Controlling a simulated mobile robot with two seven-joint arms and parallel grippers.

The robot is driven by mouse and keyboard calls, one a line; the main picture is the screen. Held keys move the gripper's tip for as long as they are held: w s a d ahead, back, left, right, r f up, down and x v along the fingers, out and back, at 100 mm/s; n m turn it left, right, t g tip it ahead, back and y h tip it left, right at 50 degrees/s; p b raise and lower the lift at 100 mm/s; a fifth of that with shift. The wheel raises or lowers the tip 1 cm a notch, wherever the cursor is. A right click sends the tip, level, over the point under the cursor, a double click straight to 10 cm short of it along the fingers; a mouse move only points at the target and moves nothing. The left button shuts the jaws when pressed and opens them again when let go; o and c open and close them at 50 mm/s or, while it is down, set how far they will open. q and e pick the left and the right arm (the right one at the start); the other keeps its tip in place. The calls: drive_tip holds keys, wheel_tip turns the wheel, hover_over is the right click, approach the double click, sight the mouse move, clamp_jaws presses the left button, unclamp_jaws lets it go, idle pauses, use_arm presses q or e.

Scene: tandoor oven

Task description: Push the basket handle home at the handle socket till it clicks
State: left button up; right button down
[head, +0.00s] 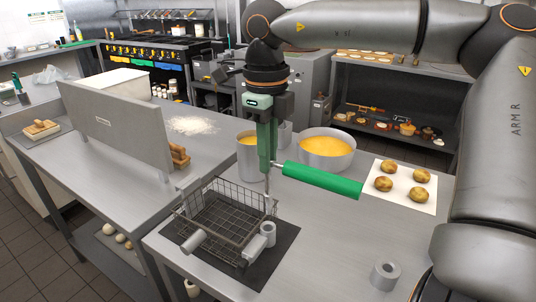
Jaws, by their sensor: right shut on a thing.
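The basket handle has a thick green grip (322,181) that lies nearly level, with its left end at my right gripper (266,163). My right gripper points down with its jaws shut on the handle's left end. A thin metal rod runs down from the fingertips toward the basket's back right corner; whether it touches the basket is hard to tell. The wire basket (222,212) sits on a dark mat (278,262) below the gripper. Grey fittings sit around its rim, including a hollow cylinder (268,231) at the right; which one is the handle socket is unclear. My left gripper is out of view.
Two pots of yellow liquid stand behind the basket, a wide one (327,150) and a narrow one (247,158). A white sheet (400,203) with several round browned pieces lies right. A grey ring (385,275) stands front right. A metal panel (116,127) rises at left.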

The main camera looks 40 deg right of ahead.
sight(268, 194)
drive_tip(key=shift+f+b, duration=1)
drive_tip(key=shift+f, duration=0.4)
drive_tip(key=shift+f+b, duration=0.45)
drive_tip(key=shift+f, duration=0.2)
drive_tip(key=shift+f+b, duration=1.7)
drive_tip(key=shift+f, duration=0.5)
drive_tip(key=c, duration=0.8)
unclamp_jaws()
